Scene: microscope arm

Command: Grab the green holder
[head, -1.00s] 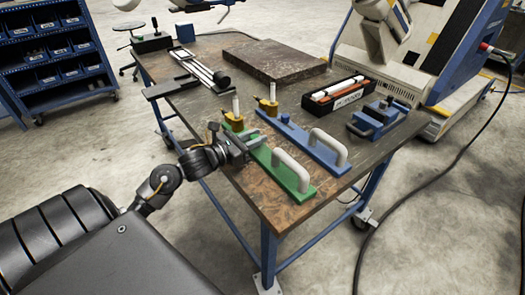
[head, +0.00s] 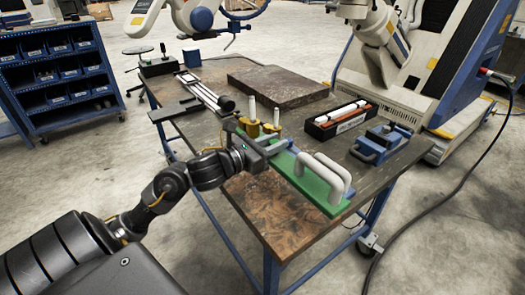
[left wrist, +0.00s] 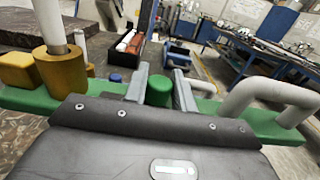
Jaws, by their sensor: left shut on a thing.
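The green holder (head: 314,187) is a long green bar with a grey loop handle at one end and a brass fitting with a white rod at the other. My left gripper (head: 276,146) is shut on its middle and holds it above the near right part of the table. In the left wrist view, the two fingers (left wrist: 160,88) stand on either side of the green knob (left wrist: 159,92), and the bar (left wrist: 30,99) runs across behind the gripper. My right gripper is in neither view.
A similar blue holder lies behind the green one, mostly hidden; its blue knob (left wrist: 115,78) shows in the wrist view. A black tray (head: 340,122), a blue clamp-like device (head: 380,143) and a dark stone slab (head: 278,85) sit farther back.

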